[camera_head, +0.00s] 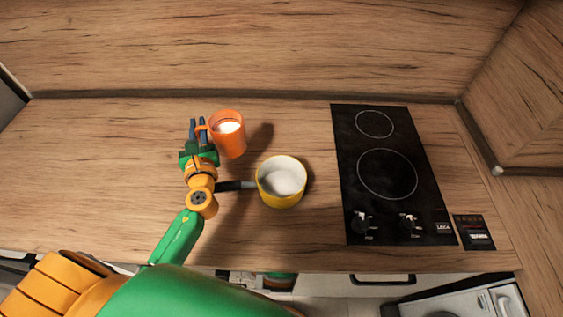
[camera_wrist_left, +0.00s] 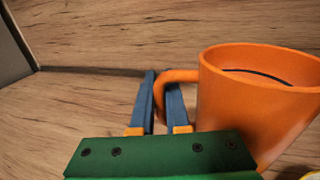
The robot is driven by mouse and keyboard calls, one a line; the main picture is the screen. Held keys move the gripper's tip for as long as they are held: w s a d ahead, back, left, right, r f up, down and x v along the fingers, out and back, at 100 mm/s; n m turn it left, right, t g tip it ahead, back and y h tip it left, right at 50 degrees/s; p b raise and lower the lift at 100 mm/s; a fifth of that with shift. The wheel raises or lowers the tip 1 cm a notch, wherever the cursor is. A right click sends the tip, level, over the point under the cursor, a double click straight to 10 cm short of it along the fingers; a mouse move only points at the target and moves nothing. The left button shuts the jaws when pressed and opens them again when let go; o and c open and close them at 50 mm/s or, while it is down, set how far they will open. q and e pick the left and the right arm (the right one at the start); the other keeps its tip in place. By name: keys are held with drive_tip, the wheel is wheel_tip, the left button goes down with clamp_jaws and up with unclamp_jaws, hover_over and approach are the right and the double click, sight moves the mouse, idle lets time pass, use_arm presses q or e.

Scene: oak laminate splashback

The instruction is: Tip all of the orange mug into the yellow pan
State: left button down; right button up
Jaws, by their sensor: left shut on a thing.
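The orange mug (camera_head: 238,146) is left of and behind the yellow pan, with white contents showing inside its rim. My left gripper (camera_head: 197,128) is shut on the mug's handle, on its left side. In the left wrist view, the blue fingers (camera_wrist_left: 160,100) are at the handle and the mug (camera_wrist_left: 250,120) fills the right side. The mug looks roughly upright; whether it is clear of the counter is hard to tell. The yellow pan (camera_head: 281,200) stands on the counter with white inside, its dark handle pointing left, partly behind my left wrist. My right gripper is out of view.
A black hob (camera_head: 385,205) with two rings and knobs lies right of the pan. A small dark panel (camera_head: 474,232) is beside it. The wooden splashback (camera_head: 260,50) rises behind the counter (camera_head: 90,180). The counter's left part is clear.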

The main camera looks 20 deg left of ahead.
sight(210, 122)
use_arm(q)
drive_tip(key=shift+d+r, duration=0.1)
drive_tip(key=shift+r, duration=0.05)
drive_tip(key=d+r+m+t+b, duration=0.1)
drive_tip(key=b, duration=0.1)
drive_tip(key=d+r+m+t+b, duration=0.1)
drive_tip(key=m+b, duration=0.1)
drive_tip(key=d+m+t+y+b, duration=0.1)
drive_tip(key=d+m+b, duration=0.1)
drive_tip(key=shift+s+d+r+t+b, duration=0.1)
drive_tip(key=shift+s+r+t+b, duration=0.2)
drive_tip(key=shift+s+r, duration=0.1)
drive_tip(key=shift+d+r, duration=0.2)
drive_tip(key=shift+r, duration=0.15)
drive_tip(key=shift+s+d+r+m+t, duration=0.1)
drive_tip(key=shift+d+r+m+t, duration=0.65)
drive_tip(key=shift+m, duration=0.25)
drive_tip(key=shift+s+d+r+m+t+h+b, duration=0.1)
drive_tip(key=shift+d+m+t+h+b, duration=0.1)
drive_tip(key=shift+d+m+t+b, duration=0.65)
drive_tip(key=shift+s+d+r+m+t+h+b, duration=0.1)
drive_tip(key=shift+d+m+t+h+b, duration=0.3)
drive_tip(key=shift+m+b, duration=0.7)
idle(0.5)
drive_tip(key=shift+d+r+m+t, duration=0.25)
drive_tip(key=shift+r+m+t, duration=0.2)
drive_tip(key=shift+m, duration=0.2)
drive_tip(key=shift+d+r+m+t, duration=0.2)
drive_tip(key=shift+r+m+t, duration=0.25)
drive_tip(key=shift+m, duration=0.15)
